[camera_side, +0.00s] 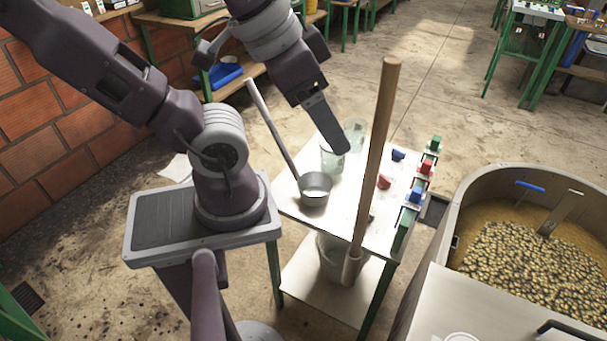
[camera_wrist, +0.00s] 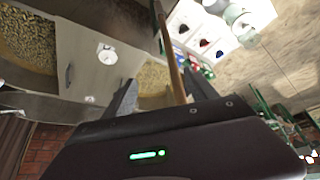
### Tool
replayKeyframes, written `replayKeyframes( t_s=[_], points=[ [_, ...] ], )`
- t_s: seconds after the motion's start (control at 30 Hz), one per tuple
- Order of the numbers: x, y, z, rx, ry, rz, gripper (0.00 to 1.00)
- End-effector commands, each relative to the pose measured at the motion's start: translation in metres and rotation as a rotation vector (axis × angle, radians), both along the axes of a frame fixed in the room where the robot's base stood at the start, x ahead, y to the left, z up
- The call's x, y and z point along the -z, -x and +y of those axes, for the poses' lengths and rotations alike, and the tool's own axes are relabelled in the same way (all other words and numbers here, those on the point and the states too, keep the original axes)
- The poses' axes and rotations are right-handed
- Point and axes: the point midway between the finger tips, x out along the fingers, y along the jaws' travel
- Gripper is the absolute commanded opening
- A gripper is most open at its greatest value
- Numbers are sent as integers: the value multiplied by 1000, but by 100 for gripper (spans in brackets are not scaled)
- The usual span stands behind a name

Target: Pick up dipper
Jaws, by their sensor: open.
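The dipper (camera_side: 314,191) stands on the white table in the side view. It has a dark grey round cup and a long grey handle that leans up and left toward my arm. My gripper (camera_side: 350,136) is right of the handle and above the far part of the table, apart from the cup. In the wrist view my gripper (camera_wrist: 165,92) shows two separated fingers, open, with no object held between them. I cannot clearly pick out the dipper in the wrist view.
A tall wooden pole (camera_side: 375,150) stands upright close to my gripper; it also shows in the wrist view (camera_wrist: 173,60). Clear glasses (camera_side: 332,158) and small red and blue items share the white table (camera_side: 345,218). A large vat (camera_side: 480,190) stands at right.

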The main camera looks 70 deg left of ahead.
Motion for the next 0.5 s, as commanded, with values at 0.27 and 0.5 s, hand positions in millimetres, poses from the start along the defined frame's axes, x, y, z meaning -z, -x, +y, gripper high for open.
replayKeyframes(
  t_s=[0.27,0.5],
  points=[
    [0,0,0,0,0,0,42],
    [8,-25,42,40,-147,68,42]
  ],
)
